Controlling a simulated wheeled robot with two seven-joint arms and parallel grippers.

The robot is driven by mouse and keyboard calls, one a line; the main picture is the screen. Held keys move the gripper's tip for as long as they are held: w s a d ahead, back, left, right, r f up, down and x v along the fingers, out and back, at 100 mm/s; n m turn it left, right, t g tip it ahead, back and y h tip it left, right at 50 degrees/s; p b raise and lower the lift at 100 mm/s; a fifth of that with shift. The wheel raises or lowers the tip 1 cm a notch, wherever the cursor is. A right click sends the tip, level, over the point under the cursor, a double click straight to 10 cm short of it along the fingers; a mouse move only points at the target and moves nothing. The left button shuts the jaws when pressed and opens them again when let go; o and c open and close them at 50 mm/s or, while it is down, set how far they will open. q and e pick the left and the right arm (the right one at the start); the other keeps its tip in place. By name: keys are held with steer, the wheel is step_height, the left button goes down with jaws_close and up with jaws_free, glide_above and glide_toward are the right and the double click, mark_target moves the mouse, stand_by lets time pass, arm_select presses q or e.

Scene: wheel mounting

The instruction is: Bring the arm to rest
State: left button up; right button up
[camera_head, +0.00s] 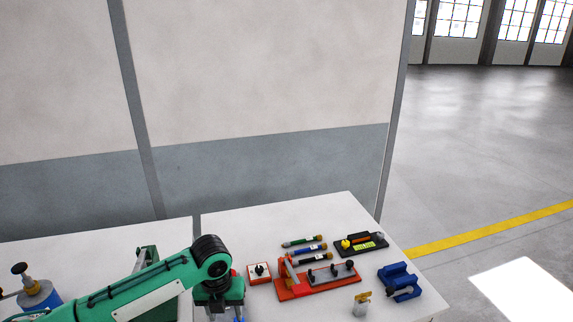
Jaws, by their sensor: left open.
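My left arm (150,288), green with a black joint, comes in from the lower left and reaches over the white table. My left gripper (226,312) hangs down below the black joint at the bottom edge. Its fingertips are mostly cut off by the frame, and it is open. I see nothing held in the part that shows. My right arm and right gripper do not show. No wheel is visible in this view.
The white table (330,212) carries a red fixture (292,288), a blue vise-like block (400,281), a black device with a yellow knob (361,244), a small switch box (259,273) and several marker-like tools (302,241). A blue canister (38,296) stands at left. A partition (260,90) rises behind.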

arm_select(q)
steer(key=s+d+f+n+t+h, duration=0.1)
steer(key=s+d+f+n+h, duration=0.2)
steer(key=s+n, duration=0.35)
steer(key=s+d+f+n+t, duration=0.1)
steer(key=s+d+f+n, duration=0.1)
steer(key=s+d+n, duration=0.4)
steer(key=s+a+f+n+t+y, duration=0.1)
steer(key=s+a+f+n+y, duration=0.15)
steer(key=s+a+n, duration=1.6)
step_height(320, 180, down, 33)
steer(key=w+d+n+g, duration=0.1)
steer(key=w+d+n, duration=0.1)
steer(key=n, duration=0.1)
steer(key=s+a+f, duration=0.2)
steer(key=s+f, duration=0.6)
steer(key=s, duration=0.1)
steer(key=s+a+f+g, duration=0.1)
steer(key=s+a+f, duration=0.1)
steer(key=s+f, duration=0.7)
steer(key=shift+s+f+m+y, duration=0.15)
steer(key=shift+s+m+y, duration=0.2)
steer(key=shift+y, duration=0.1)
